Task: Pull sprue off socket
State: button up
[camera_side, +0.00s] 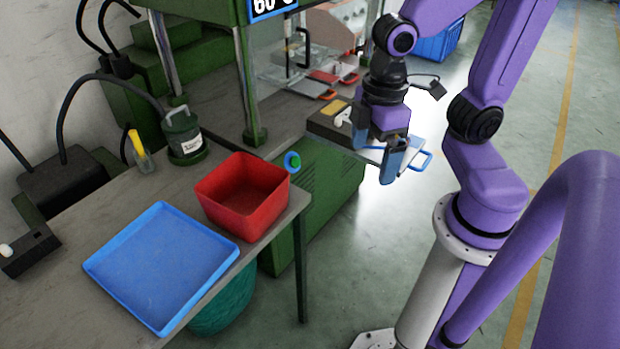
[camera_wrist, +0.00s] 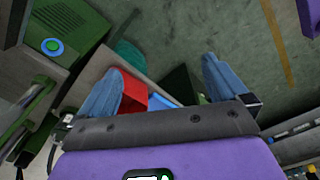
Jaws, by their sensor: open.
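My gripper (camera_side: 378,158) hangs at the right end of the green machine, in front of a plate with blue handles (camera_side: 424,160). Its two blue fingers are apart in the wrist view (camera_wrist: 163,88), with nothing visible between them. A small white piece (camera_side: 343,118) shows on a dark block (camera_side: 322,124) just left of my gripper; I cannot tell whether it is a socket or a sprue. No socket with a sprue can be made out clearly in either view. My gripper partly hides the plate and the block.
An empty red bin (camera_side: 243,203) and an empty blue tray (camera_side: 160,265) stand on the grey table. A teal basket (camera_side: 222,303) is below the table edge. A green canister (camera_side: 184,138) stands at the back. The machine's posts (camera_side: 245,90) border its bed. Open floor lies right of the table.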

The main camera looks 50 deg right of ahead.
jog(key=s, duration=0.1)
jog(key=s+n, duration=0.1)
jog(key=s, duration=0.1)
jog(key=shift+f, duration=0.35)
jog(key=shift+s+d+f, duration=0.1)
jog(key=shift+s, duration=0.3)
jog(key=c, duration=0.3)
jog(key=shift+s, duration=0.1)
jog(key=c, duration=0.7)
jog(key=w+d+r+m, duration=0.1)
jog(key=w+d+m, duration=0.3)
jog(key=w+m, duration=0.45)
jog(key=w+d+r+m, duration=0.2)
jog(key=w+d+m, duration=0.25)
jog(key=w, duration=0.75)
jog(key=w+d+m, duration=0.6)
jog(key=d+m, duration=0.1)
jog(key=d, duration=0.4)
jog(key=s+d+m, duration=0.1)
jog(key=d+m, duration=0.6)
jog(key=d, duration=1)
jog(key=f, duration=1.7)
jog(key=shift+s+a+f, duration=0.1)
jog(key=shift+s+f, duration=0.1)
jog(key=shift+f, duration=0.1)
